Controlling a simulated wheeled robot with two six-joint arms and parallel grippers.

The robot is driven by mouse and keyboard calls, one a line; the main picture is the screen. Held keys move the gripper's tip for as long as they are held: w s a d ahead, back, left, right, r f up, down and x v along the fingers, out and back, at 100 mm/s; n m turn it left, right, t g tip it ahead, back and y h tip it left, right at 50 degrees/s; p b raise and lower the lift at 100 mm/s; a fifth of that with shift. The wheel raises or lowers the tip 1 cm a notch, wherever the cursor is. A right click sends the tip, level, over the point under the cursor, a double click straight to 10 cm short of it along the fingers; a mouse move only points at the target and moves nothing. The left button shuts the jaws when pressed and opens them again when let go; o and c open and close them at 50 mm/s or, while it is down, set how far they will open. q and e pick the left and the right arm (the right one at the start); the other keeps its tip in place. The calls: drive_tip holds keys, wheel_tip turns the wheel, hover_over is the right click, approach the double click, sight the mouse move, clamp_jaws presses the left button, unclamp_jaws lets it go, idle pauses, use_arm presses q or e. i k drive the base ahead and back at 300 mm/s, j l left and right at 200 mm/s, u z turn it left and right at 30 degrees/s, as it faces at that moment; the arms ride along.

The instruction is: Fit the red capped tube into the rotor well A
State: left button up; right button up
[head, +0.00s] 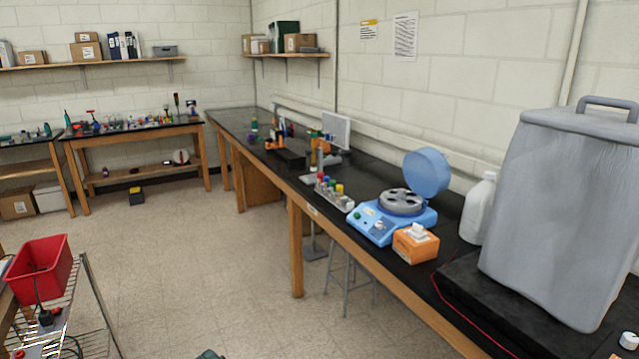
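A light grey tube rack (345,206) stands near the front edge of the long black bench. It holds several capped tubes upright, with red, blue, green and yellow caps. The red capped tube (320,176) is at the rack's far left end, and its body is mostly hidden. Right of the rack is a blue centrifuge (374,228) with its round lid (427,173) raised. Its grey rotor (401,203) shows dark wells, but letters marking them are too small to read. Neither of my grippers is in view.
An orange-and-white tissue box (415,244) stands right of the centrifuge, with a white jug (478,207) behind. A large grey covered object (560,200) fills the right side. A wire cart with a red bin (38,268) is at left. The floor between is open.

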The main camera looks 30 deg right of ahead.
sight(401, 201)
drive_tip(key=z, duration=1.5)
drive_tip(key=i+j+z, duration=0.1)
drive_tip(key=i+j, duration=0.2)
drive_tip(key=i+j+z, duration=0.1)
drive_tip(key=i+j, duration=0.2)
drive_tip(key=j, duration=0.15)
drive_tip(key=i+j+z, duration=0.1)
drive_tip(key=i+j, duration=0.2)
drive_tip(key=i+j+z, duration=0.1)
drive_tip(key=i+j, duration=0.15)
drive_tip(key=j, duration=0.25)
drive_tip(key=i+j+z, duration=0.1)
drive_tip(key=i+j, duration=0.15)
drive_tip(key=j, duration=0.2)
drive_tip(key=i+j, duration=0.25)
drive_tip(key=j, duration=0.2)
drive_tip(key=i+j+z, duration=0.15)
drive_tip(key=j, duration=0.3)
drive_tip(key=i+j+z, duration=0.1)
drive_tip(key=i+j, duration=0.2)
drive_tip(key=j, duration=0.2)
